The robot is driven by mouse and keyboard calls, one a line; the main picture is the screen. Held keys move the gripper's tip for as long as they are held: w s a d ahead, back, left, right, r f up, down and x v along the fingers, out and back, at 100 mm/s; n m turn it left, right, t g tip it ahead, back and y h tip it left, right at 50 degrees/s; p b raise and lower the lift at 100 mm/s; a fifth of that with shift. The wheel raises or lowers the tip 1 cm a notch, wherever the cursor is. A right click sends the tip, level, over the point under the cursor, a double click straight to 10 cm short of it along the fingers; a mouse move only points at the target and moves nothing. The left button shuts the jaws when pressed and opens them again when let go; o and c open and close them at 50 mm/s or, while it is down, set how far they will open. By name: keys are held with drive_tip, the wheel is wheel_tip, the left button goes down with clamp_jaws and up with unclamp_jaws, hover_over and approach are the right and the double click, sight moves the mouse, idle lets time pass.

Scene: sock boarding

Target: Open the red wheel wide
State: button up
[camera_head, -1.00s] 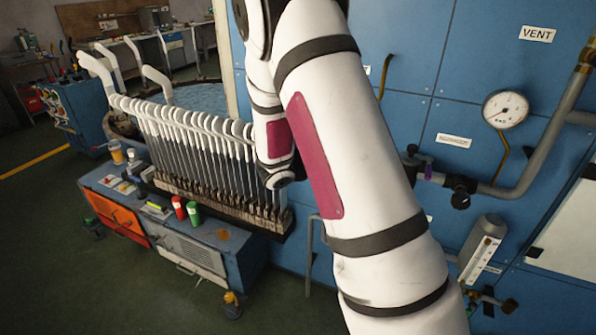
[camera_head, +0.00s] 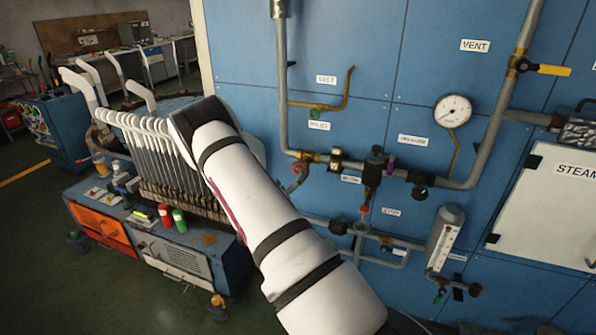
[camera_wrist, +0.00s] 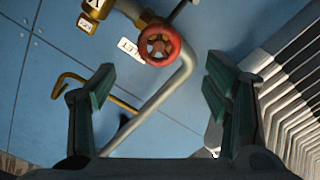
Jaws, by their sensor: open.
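The red wheel (camera_wrist: 160,45) shows at the top middle of the wrist view, a round handwheel with a reddish rim and darker hub. In the head view, a small red wheel (camera_head: 299,169) shows beside the bent grey pipe, right of my arm. My gripper (camera_wrist: 159,88) is open and empty, with one dark finger on each side of the wrist view. The wheel appears above the space between the fingertips, beyond them and apart from them.
A bent grey pipe (camera_wrist: 158,105) and a brass pipe (camera_wrist: 75,78) run along the blue wall. White sock forms (camera_wrist: 290,95) stand close at the right of the wrist view. A pressure gauge (camera_head: 453,111) is on the panel. A blue cart (camera_head: 190,240) stands at lower left.

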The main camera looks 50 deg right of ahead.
sight(299, 170)
drive_tip(key=x, duration=0.9)
drive_tip(key=shift+d, duration=0.1)
drive_tip(key=c, duration=1.2)
